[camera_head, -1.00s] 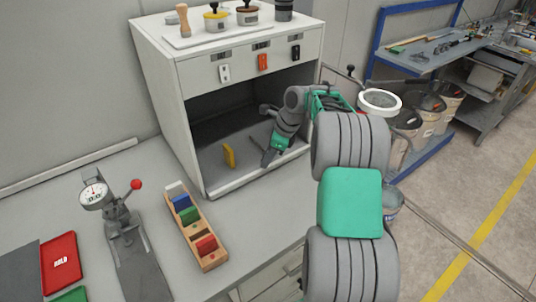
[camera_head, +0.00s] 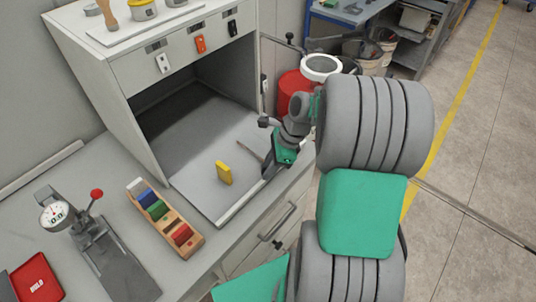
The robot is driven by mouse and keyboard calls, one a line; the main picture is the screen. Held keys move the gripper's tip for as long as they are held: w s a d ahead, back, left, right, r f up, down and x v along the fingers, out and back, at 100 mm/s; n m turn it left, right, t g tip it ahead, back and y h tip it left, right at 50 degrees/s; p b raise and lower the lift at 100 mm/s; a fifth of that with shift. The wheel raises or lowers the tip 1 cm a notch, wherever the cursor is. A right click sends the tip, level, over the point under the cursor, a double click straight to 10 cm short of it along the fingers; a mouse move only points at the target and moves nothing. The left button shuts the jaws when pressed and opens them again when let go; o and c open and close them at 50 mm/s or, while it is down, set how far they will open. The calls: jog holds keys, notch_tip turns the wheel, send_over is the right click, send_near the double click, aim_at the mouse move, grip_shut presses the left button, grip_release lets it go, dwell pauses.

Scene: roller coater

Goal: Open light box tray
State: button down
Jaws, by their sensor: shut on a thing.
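The light box (camera_head: 100,85) is a white cabinet with an open, dark interior. A yellow block (camera_head: 223,173) stands upright on the tray. My gripper (camera_head: 268,173) is at the right part of the tray's front edge and is shut on it. The exact finger contact is small and partly hidden by the gripper body. A thin dark stick-like thing (camera_head: 249,150) lies on the tray beside the gripper.
A wooden rack of coloured blocks (camera_head: 165,220) and a dial gauge press (camera_head: 95,245) stand on the bench to the left. A drawer handle (camera_head: 285,220) is below the tray. A red drum (camera_head: 293,92) stands behind my arm. The floor at right is clear.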

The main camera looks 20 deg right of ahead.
jog(key=shift+s+d, duration=0.1)
jog(key=shift+s, duration=0.25)
jog(key=c, duration=1.2)
grip_release()
jog(key=v, duration=0.8)
